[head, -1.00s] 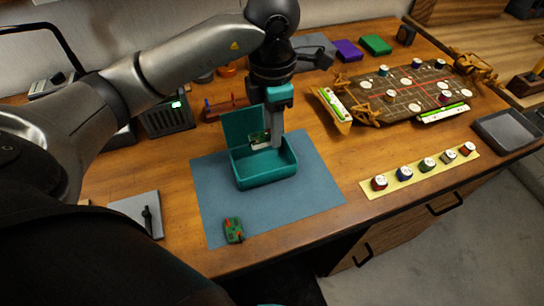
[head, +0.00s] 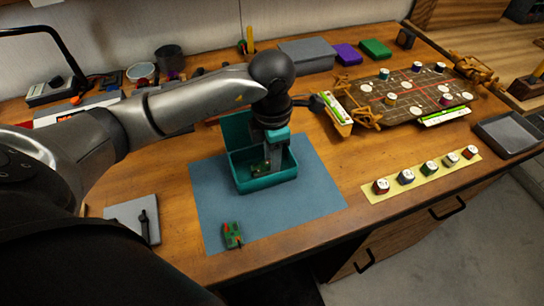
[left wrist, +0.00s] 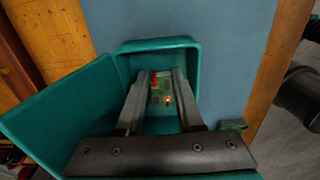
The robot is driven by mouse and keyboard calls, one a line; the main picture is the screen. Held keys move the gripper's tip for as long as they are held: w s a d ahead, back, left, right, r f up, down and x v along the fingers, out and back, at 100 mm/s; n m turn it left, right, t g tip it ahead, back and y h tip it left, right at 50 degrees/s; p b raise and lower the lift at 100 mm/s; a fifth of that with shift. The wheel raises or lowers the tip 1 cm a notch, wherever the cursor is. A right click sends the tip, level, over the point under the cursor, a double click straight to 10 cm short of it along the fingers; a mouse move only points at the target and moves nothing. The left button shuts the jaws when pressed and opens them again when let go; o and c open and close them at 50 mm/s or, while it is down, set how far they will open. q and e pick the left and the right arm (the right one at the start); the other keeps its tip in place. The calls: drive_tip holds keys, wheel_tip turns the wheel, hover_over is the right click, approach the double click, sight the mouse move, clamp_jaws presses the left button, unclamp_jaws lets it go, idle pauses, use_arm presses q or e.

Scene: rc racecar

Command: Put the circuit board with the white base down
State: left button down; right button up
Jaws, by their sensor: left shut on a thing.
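The small green circuit board (head: 259,169) is between the fingers of my left gripper (head: 268,170), down inside the teal box (head: 265,184). In the left wrist view, the board (left wrist: 161,93) shows green with red parts, between the two grey fingers (left wrist: 160,98) and inside the box walls (left wrist: 158,43). My left gripper is shut on it. The board's white base is hidden now, and I cannot tell whether it touches the box floor. My right gripper is not in view.
The teal box stands on a blue-grey mat (head: 310,195), its lid (head: 236,131) open. Another green board with red parts (head: 232,235) lies on the front of the mat. A yellow strip of several small pots (head: 428,172) and a game board (head: 410,95) are at right.

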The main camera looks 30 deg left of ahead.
use_arm(q)
drive_tip(key=c, duration=0.8)
unclamp_jaws()
drive_tip(key=shift+f, duration=0.1)
drive_tip(key=shift+c, duration=0.2)
drive_tip(key=shift+r, duration=0.25)
wheel_tip(320, 180, up, 12)
drive_tip(key=p, duration=0.1)
drive_tip(key=shift+p, duration=0.4)
